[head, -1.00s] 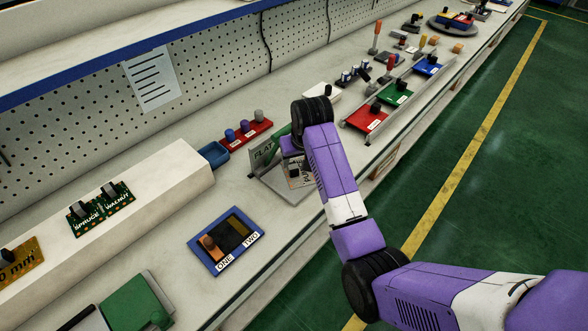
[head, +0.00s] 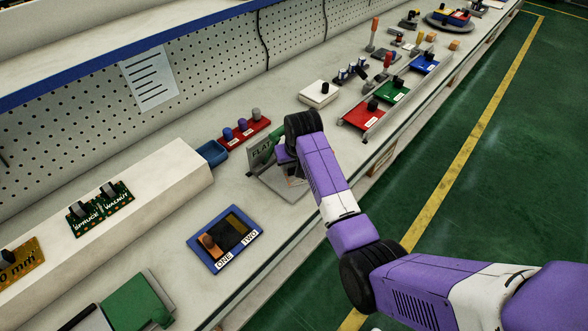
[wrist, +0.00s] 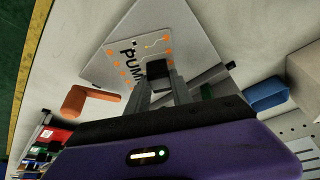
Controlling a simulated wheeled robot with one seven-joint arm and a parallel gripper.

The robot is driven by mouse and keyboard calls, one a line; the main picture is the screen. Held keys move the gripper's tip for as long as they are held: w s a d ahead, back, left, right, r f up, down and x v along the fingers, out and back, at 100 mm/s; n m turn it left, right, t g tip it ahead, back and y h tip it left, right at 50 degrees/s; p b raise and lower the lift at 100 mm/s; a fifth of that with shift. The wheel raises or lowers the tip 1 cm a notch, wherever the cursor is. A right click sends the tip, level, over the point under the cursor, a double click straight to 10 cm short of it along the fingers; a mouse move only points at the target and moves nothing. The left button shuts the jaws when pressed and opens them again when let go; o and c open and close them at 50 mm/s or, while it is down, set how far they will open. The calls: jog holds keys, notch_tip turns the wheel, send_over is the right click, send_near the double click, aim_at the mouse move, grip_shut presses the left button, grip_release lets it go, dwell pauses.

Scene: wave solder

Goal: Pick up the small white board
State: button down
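The small white board (wrist: 128,62) has orange pads and black lettering starting "PUM", with a black knob (wrist: 158,70) on it. In the wrist view it lies on a light grey plate (wrist: 200,45). My gripper (wrist: 160,82) points at the board, one finger on each side of the knob. I see no clear gap between fingers and knob, and cannot tell whether they grip it. In the head view my gripper (head: 287,155) is over the grey plate (head: 282,187), beside an upright "FLAT" sign (head: 260,152). My wrist hides most of the board there.
A blue tray (head: 212,153) and a red rack with several knobs (head: 243,133) stand behind-left. A blue frame marked ONE and TWO (head: 225,265) lies nearer. A white block with a black knob (head: 316,95) and red, green and blue boards (head: 361,117) stand beyond my arm.

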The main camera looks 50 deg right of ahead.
jog(key=shift+r, duration=0.25)
dwell(0.4)
